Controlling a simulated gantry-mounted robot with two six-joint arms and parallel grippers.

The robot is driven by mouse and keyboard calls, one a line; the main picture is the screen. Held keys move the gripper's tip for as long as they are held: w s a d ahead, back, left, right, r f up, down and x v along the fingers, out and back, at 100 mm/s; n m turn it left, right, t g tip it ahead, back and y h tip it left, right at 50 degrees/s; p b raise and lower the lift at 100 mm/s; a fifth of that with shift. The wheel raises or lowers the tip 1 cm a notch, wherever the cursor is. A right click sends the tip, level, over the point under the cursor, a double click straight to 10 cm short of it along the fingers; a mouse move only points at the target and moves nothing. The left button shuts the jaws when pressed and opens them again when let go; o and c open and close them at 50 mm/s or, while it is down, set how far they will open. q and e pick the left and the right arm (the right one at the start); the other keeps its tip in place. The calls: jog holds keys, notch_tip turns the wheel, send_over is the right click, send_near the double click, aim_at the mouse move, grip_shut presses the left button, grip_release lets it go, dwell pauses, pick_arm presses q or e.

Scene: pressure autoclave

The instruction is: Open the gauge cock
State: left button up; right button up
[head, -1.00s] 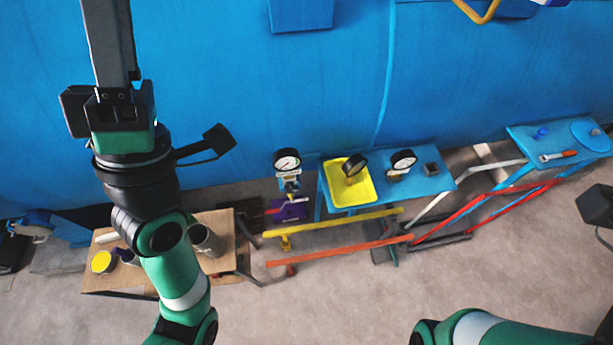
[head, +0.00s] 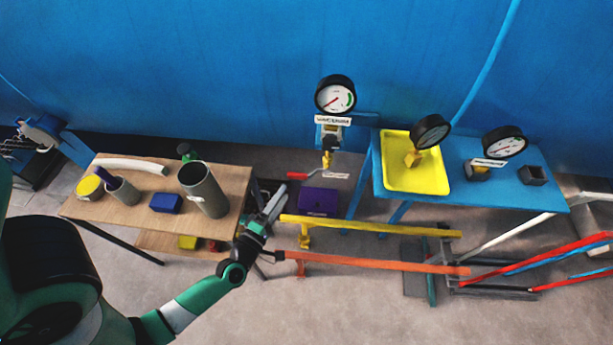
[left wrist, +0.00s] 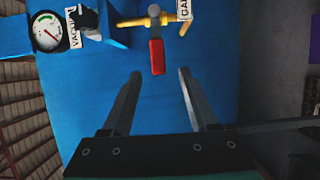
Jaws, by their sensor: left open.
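The gauge cock (head: 326,158) is a brass fitting below a round dial gauge (head: 335,95). Its red handle (head: 297,176) sticks out to the left, crosswise to the upright brass pipe. In the left wrist view the red handle (left wrist: 157,57) lies just beyond and between the fingertips, across the brass pipe (left wrist: 181,20). My left gripper (head: 281,192) is below and left of the handle. Its two fingers (left wrist: 160,73) are apart with nothing between them; contact with the handle does not show. My right gripper is out of view.
A wooden table (head: 230,180) with cups and a blue box stands left. A blue table (head: 460,190) holds a yellow tray (head: 400,180) and gauges on the right. Yellow (head: 370,226) and orange (head: 380,263) bars run below the cock. The blue vessel wall (head: 200,70) is behind.

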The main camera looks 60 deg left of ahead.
aim_at(298, 174)
pick_arm(q)
jog(key=b+x, duration=0.1)
jog(key=x, duration=1)
jog(key=shift+w+a+r, duration=0.15)
jog(key=shift+w, duration=0.25)
grip_shut()
dwell(0.8)
